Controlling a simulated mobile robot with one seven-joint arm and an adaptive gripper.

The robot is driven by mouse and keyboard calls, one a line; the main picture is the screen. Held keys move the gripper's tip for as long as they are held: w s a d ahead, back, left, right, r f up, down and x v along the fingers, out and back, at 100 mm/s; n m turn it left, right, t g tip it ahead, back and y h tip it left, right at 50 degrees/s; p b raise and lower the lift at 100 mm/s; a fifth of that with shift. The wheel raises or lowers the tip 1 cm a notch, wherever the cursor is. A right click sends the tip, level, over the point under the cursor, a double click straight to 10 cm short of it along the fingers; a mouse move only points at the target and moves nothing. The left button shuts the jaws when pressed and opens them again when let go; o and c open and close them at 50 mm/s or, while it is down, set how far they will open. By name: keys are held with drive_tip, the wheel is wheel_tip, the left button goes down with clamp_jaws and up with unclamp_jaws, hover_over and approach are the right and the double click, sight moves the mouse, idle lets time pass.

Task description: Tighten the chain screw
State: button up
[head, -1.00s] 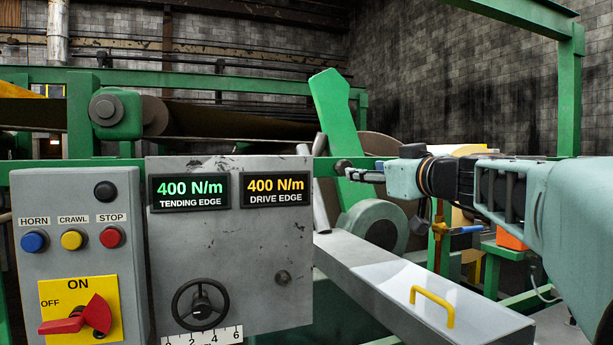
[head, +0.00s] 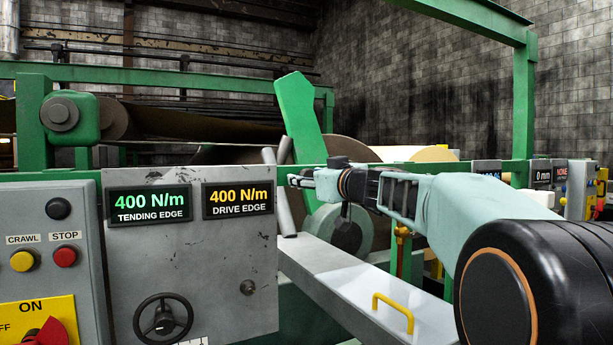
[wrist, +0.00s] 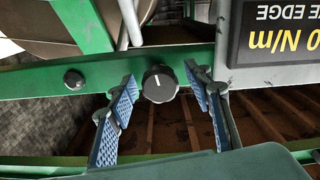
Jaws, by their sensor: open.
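A black round knob (wrist: 160,83) with a white mark sits on the green beam (wrist: 185,112) in the wrist view; it may be the chain screw, but no label shows. My gripper (wrist: 163,92) is open, with its blue-padded fingers on either side of the knob and a gap at each side. Whether the tips reach past the knob's face I cannot tell. In the head view my gripper (head: 297,180) is beside the right edge of the grey panel (head: 190,255). The knob is not clearly visible there.
A smaller dark bolt (wrist: 73,79) is on the same beam. The tension displays (head: 195,202) read 400 N/m on both edges. A handwheel (head: 163,316) is on the panel, and a grey cover with a yellow handle (head: 393,310) lies below my arm.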

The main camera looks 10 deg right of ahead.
drive_tip(key=c, duration=1.1)
drive_tip(key=shift+c, duration=0.2)
drive_tip(key=shift+f+m+b, duration=0.1)
drive_tip(key=shift+m+b, duration=0.2)
drive_tip(key=shift+b, duration=0.05)
